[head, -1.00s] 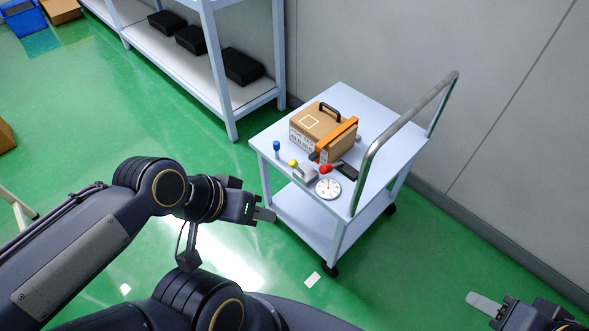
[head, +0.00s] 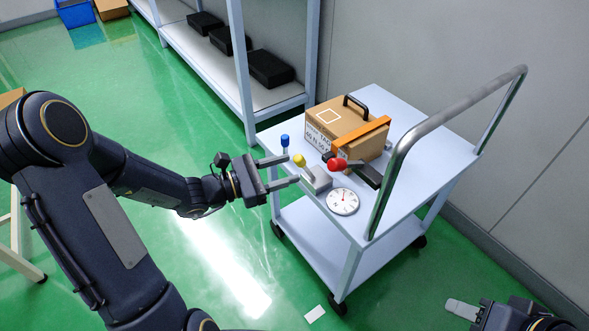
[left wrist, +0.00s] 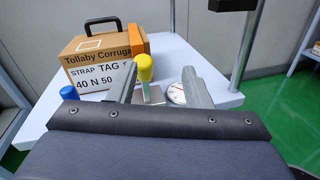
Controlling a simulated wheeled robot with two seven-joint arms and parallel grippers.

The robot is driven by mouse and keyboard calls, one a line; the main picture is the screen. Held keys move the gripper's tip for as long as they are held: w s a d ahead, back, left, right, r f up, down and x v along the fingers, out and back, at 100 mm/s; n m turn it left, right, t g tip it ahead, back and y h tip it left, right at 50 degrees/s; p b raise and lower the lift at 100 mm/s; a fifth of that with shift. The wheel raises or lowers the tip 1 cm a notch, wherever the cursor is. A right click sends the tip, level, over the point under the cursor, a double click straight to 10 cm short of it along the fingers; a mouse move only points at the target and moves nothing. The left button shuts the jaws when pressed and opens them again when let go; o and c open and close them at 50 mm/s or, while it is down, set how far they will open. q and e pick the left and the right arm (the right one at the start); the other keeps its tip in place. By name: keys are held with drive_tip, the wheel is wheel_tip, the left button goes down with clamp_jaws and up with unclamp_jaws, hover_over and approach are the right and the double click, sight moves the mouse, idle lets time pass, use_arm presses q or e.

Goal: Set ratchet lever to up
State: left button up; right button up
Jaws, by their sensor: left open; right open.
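A red knob (head: 337,164) with a dark bar (head: 366,175) beside it sits on the cart at the front of the strapped box; it looks like the ratchet lever, but its exact setting is too small to tell. The cardboard box (head: 330,128) has an orange strap (head: 362,135) and a black handle. My left gripper (head: 293,170) is open and empty at the cart's near left edge, pointing toward the knob. In the left wrist view, a yellow-capped item (left wrist: 145,66) shows between the fingers; the red knob is not visible there. My right gripper (head: 463,309) is open, low at right, partly cut off.
A blue-capped item (head: 285,141), a grey block (head: 317,180) and a white dial (head: 342,201) stand close to my left fingers. The cart's metal push handle (head: 455,100) rises at right. A shelf rack (head: 240,70) stands behind left.

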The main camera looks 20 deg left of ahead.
sight(306, 169)
use_arm(q)
drive_tip(key=shift+n+t+y, duration=0.4)
drive_tip(key=shift+n+t, duration=0.3)
drive_tip(key=shift+n, duration=0.1)
drive_tip(key=w+d, duration=0.1)
drive_tip(key=w, duration=0.1)
drive_tip(key=w+d+f, duration=0.1)
drive_tip(key=w, duration=0.1)
drive_tip(key=w+d+b, duration=0.1)
drive_tip(key=w+d, duration=0.1)
drive_tip(key=shift+w+f, duration=0.25)
drive_tip(key=shift+w, duration=0.1)
clamp_jaws()
